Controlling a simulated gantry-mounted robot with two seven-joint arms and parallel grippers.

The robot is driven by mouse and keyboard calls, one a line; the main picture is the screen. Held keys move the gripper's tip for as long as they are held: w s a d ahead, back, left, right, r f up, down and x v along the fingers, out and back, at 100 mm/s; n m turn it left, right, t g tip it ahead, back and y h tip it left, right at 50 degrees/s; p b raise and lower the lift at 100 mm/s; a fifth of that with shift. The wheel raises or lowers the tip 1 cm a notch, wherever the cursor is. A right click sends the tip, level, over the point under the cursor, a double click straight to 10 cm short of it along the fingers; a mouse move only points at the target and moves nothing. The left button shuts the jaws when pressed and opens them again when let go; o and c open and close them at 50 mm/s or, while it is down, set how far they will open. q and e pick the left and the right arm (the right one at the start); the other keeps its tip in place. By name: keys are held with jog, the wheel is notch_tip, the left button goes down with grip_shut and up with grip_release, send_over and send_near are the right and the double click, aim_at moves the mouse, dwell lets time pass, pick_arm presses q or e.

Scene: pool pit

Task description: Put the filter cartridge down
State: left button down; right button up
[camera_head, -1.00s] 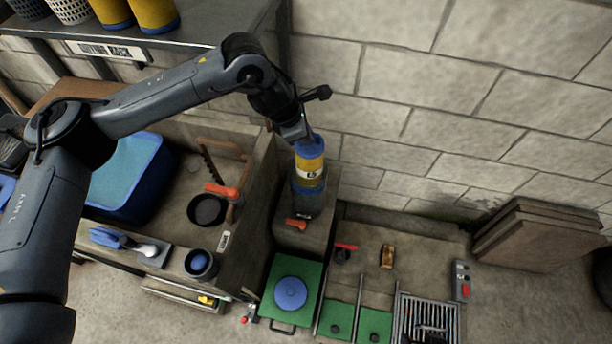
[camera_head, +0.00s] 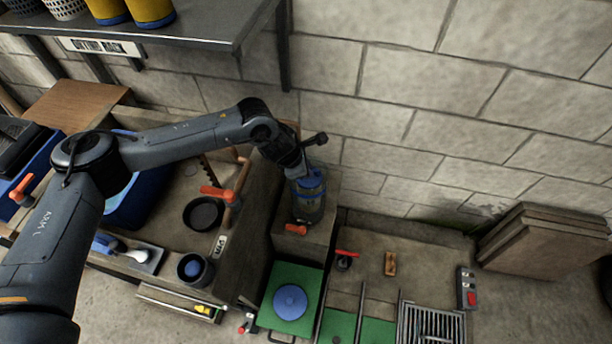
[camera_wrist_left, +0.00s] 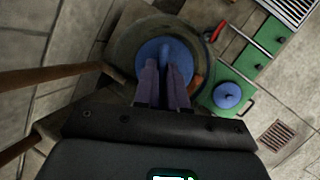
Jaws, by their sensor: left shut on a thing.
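The filter cartridge (camera_head: 311,182) shows only its blue top in the head view. Its yellow body, if inside the murky see-through housing (camera_head: 307,210), is hardly visible there. The housing stands upright on a stone block by the wall. My left gripper (camera_head: 303,171) is above the cartridge and shut on it. In the left wrist view the fingers (camera_wrist_left: 166,72) point down onto the round blue cap (camera_wrist_left: 152,50) and close on its raised grip. The cap lies within a round grey rim. Whether the cartridge rests on the housing's bottom is hidden. My right gripper is in neither view.
An orange-red handle (camera_head: 296,229) sits at the front of the block. A green plate with a blue round lid (camera_head: 290,302) lies below it. A walled basin with a black pan (camera_head: 203,214) is to the left. The stone wall (camera_head: 420,120) stands close behind.

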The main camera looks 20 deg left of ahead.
pick_arm(q)
notch_tip(320, 180, down, 3)
jog(key=shift+f+b, duration=0.15)
jog(key=shift+b, duration=0.15)
jog(key=shift+f+b, duration=0.3)
jog(key=shift+f, duration=0.05)
jog(key=c, duration=1.2)
grip_release()
jog(key=shift+r, duration=0.15)
